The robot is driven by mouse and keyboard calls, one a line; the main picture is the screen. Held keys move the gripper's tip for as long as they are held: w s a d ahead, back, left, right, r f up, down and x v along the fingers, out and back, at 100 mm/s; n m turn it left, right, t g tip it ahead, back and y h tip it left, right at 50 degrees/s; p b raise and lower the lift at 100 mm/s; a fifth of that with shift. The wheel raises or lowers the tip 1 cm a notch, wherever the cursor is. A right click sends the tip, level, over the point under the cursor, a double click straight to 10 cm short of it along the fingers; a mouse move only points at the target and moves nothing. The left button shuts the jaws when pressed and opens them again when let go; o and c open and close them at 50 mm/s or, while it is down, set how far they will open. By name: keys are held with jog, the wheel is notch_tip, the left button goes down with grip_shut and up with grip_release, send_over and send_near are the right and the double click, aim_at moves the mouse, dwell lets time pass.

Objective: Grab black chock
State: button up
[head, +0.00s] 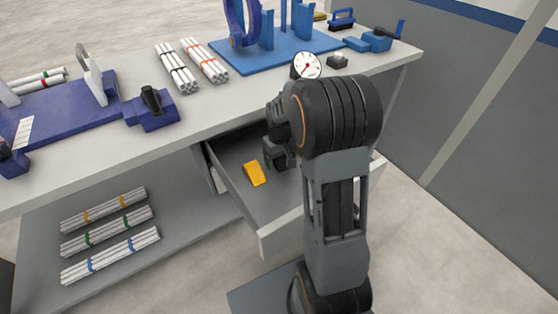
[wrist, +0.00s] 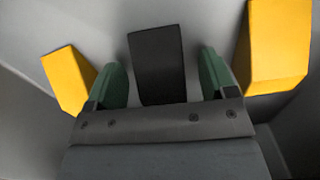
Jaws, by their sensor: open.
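The black chock (wrist: 157,62) lies in the open drawer, in the middle of the wrist view. My gripper (wrist: 165,80) is open, with one green finger on each side of the chock. A gap shows between the chock and each finger, and its near end reaches close to the gripper's palm edge. In the head view, my gripper (head: 277,155) is low inside the drawer (head: 227,190), and my arm covers much of it. I cannot make out the black chock there.
Yellow chocks flank my gripper in the wrist view, one on the left (wrist: 68,78) and one on the right (wrist: 275,45). A yellow chock (head: 254,173) also shows in the head view. The worktop (head: 225,105) above bears pipe bundles, blue fixtures and a dial gauge (head: 306,65).

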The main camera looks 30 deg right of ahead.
jog(key=shift+c, duration=0.4)
jog(key=c, duration=1)
jog(key=shift+o, duration=0.2)
jog(key=shift+r, duration=0.2)
